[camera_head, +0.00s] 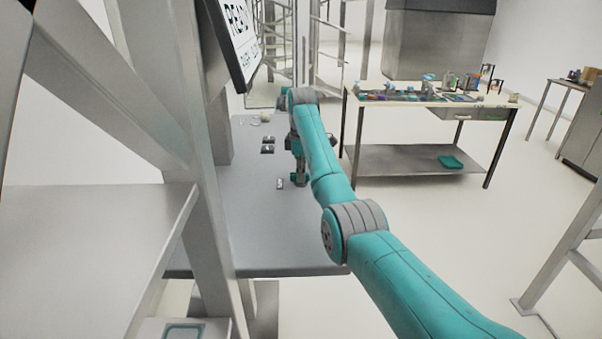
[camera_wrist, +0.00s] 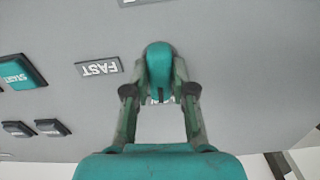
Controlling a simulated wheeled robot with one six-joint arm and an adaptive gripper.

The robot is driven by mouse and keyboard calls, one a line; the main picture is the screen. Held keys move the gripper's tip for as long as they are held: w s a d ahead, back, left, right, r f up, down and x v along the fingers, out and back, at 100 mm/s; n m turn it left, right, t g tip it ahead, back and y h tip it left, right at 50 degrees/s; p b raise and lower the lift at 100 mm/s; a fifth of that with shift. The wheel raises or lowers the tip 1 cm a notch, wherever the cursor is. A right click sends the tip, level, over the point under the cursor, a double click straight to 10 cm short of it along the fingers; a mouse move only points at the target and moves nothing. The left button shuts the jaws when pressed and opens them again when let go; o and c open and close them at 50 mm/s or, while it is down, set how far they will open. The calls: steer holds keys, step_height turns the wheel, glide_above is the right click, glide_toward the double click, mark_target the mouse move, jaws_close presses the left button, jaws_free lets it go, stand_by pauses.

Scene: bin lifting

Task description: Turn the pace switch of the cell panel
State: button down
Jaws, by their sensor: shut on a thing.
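The pace switch (camera_wrist: 159,60) is a teal, rounded knob on the grey panel (camera_wrist: 230,50) in the wrist view. My gripper (camera_wrist: 160,82) is shut on it, one finger on each side. An upside-down FAST label (camera_wrist: 98,67) lies just left of the knob. Another label below it is mostly hidden behind the fingers. In the head view my gripper (camera_head: 299,180) points down at the panel top (camera_head: 265,235); the switch itself is hidden there.
A teal START button (camera_wrist: 18,72) and small dark keys (camera_wrist: 50,127) sit left of the switch. A screen (camera_head: 240,32) stands above the panel. A cluttered workbench (camera_head: 420,150) stands to the right, with open floor in front of it.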

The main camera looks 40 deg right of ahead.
steer(key=shift+n, duration=0.7)
steer(key=c, duration=1)
jaws_free()
steer(key=shift+o, duration=0.2)
